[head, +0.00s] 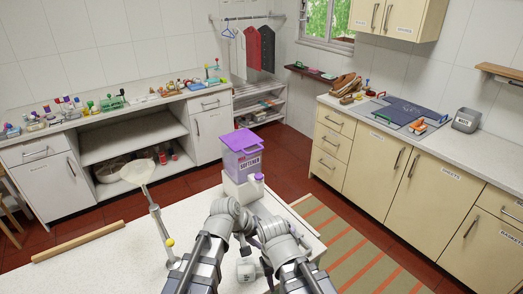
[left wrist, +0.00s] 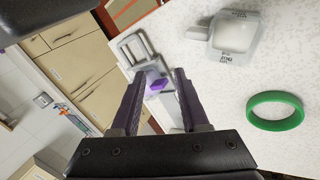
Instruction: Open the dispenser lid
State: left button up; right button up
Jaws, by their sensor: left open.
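In the head view a box with a purple lid (head: 241,139) and a SOFTENER label (head: 249,163) stands at the far edge of the white table. A white part with a small purple cap (head: 259,177) is just in front of it. Which of these is the dispenser lid, I cannot tell. In the left wrist view my left gripper (left wrist: 158,73) is open. A small purple piece (left wrist: 157,85) on a pale grey object with a frame-like handle (left wrist: 134,48) shows between its fingers; contact is not visible. My right arm (head: 283,243) is in the head view; its fingertips cannot be made out.
A white labelled cup (left wrist: 236,32) and a green ring (left wrist: 275,111) lie on the white table. A striped rug (head: 355,245) lies on the floor before the cream cabinets.

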pick_arm(q)
jog(key=w+r+n+t+h+p, duration=0.1)
jog(key=w+r+n+t+h, duration=0.3)
jog(key=w+r+n, duration=0.65)
jog(key=n+t+p, duration=0.1)
jog(key=n+t, duration=0.3)
jog(key=t, duration=0.2)
send_near(254, 152)
jog(key=r+x, duration=0.1)
jog(key=x, duration=0.2)
jog(key=shift+f+b+x, duration=0.15)
jog(key=shift+b+x, duration=0.15)
jog(key=shift+x, duration=1.1)
jog(key=shift+f+b+x, duration=0.2)
jog(key=shift+b+x, duration=0.05)
jog(key=shift+x, duration=1.2)
jog(key=shift+f+b+x, duration=0.15)
jog(key=shift+b+x, duration=0.15)
jog(key=shift+x, duration=1.1)
jog(key=shift+s+a, duration=0.1)
jog(key=shift+c, duration=0.4)
grip_shut()
